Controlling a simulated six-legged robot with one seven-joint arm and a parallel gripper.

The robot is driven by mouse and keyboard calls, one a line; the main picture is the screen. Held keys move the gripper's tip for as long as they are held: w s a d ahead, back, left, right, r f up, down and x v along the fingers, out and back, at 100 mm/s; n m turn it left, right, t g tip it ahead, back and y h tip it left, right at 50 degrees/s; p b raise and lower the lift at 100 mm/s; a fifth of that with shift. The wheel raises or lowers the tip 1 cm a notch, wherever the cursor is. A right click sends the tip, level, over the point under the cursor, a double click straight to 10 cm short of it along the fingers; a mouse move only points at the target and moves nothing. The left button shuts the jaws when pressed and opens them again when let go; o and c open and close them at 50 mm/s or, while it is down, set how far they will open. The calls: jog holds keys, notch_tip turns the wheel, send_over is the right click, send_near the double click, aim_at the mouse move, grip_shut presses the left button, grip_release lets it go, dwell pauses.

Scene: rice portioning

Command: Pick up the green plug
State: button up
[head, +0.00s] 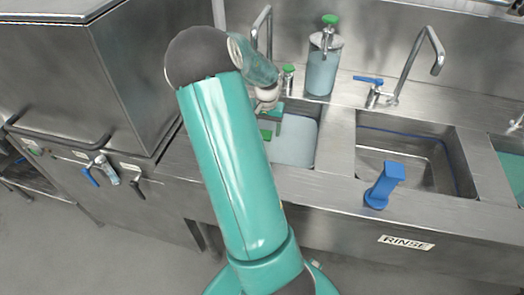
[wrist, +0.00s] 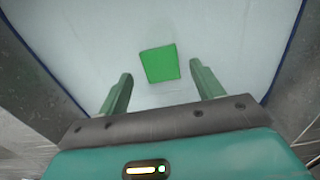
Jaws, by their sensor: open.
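The green plug (wrist: 160,63) shows in the wrist view as a flat green square over the pale bottom of a basin. It appears between and slightly beyond my fingertips. My gripper (wrist: 160,72) is open, its two green fingers apart, with nothing between them that I can see held. In the head view my gripper (head: 272,118) hangs over the left sink basin (head: 296,145), which holds pale blue liquid.
A blue upright handle (head: 384,186) stands on the front ledge by the rinse basin (head: 425,165). A dispenser jar (head: 322,72) with a green top, a small green-capped bottle (head: 288,78) and a tap (head: 420,60) stand behind the sinks. A steel machine (head: 100,90) stands left.

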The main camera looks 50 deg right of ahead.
aim_at(265, 134)
jog(key=f, duration=0.5)
jog(key=shift+a+f, duration=0.1)
jog(key=shift+a, duration=0.1)
grip_shut()
